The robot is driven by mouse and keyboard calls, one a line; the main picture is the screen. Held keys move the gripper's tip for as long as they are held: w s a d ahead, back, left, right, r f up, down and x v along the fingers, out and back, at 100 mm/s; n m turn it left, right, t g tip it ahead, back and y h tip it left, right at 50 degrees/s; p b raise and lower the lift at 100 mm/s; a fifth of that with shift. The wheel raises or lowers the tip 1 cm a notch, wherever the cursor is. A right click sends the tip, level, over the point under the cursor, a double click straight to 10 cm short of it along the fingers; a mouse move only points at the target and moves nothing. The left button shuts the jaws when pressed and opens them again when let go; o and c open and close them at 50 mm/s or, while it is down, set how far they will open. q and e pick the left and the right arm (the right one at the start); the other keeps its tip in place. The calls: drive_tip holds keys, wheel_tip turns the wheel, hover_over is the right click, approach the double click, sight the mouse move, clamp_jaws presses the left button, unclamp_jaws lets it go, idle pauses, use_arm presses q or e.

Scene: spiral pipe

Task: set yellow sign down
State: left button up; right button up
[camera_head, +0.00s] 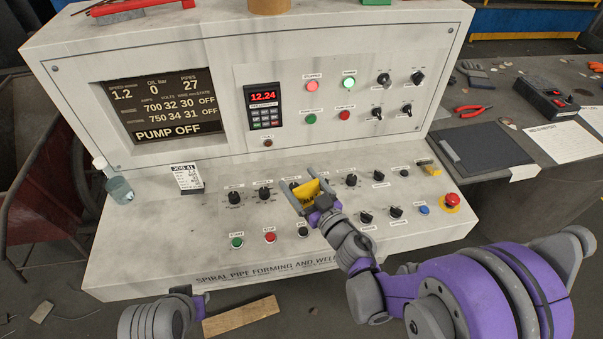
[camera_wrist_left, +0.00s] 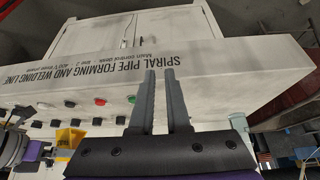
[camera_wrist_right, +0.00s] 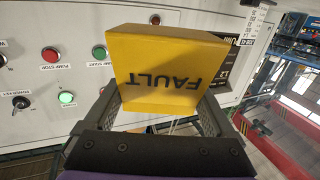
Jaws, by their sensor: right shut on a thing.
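The yellow sign (camera_head: 309,188) is a small block between the fingers of my right gripper (camera_head: 303,194), over the sloped control desk. In the right wrist view the sign (camera_wrist_right: 165,65) shows the word FAULT upside down, with the fingers on either side of it. The sign (camera_wrist_left: 68,138) also shows in the left wrist view, close to the desk's knobs. I cannot tell whether its underside touches the desk. My left gripper (camera_wrist_left: 160,72) is open and empty, with a narrow gap between its fingers, in front of the desk's lettered front edge.
The sloped desk (camera_head: 140,240) carries several knobs and buttons, with a red emergency button (camera_head: 452,200) at right. A bottle (camera_head: 115,184) and a job card (camera_head: 187,178) stand at left. The upright panel with a display (camera_head: 163,105) rises behind. A side table (camera_head: 510,95) is at right.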

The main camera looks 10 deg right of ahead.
use_arm(q)
drive_tip(key=shift+o, duration=1.1)
drive_tip(key=shift+w+d+n, duration=0.2)
drive_tip(key=shift+d+n, duration=0.1)
use_arm(e)
drive_tip(key=shift+s, duration=0.1)
use_arm(q)
drive_tip(key=shift+o, duration=1.3)
drive_tip(key=w+d+n+h, duration=0.3)
drive_tip(key=d+n+h, duration=0.1)
drive_tip(key=d+n, duration=0.1)
drive_tip(key=shift+w+d+r+n+g, duration=0.3)
drive_tip(key=shift+w+r+n, duration=0.15)
drive_tip(key=shift+n, duration=0.25)
drive_tip(key=n+t+h, duration=0.2)
drive_tip(key=n+h, duration=0.8)
drive_tip(key=n, duration=0.6)
approach(306, 194)
drive_tip(key=w+d, duration=0.1)
drive_tip(key=d, duration=0.1)
drive_tip(key=w+d, duration=0.2)
drive_tip(key=d, duration=0.1)
drive_tip(key=w+d, duration=0.2)
drive_tip(key=d, duration=0.1)
drive_tip(key=shift+w+r, duration=0.1)
drive_tip(key=shift+r, duration=0.1)
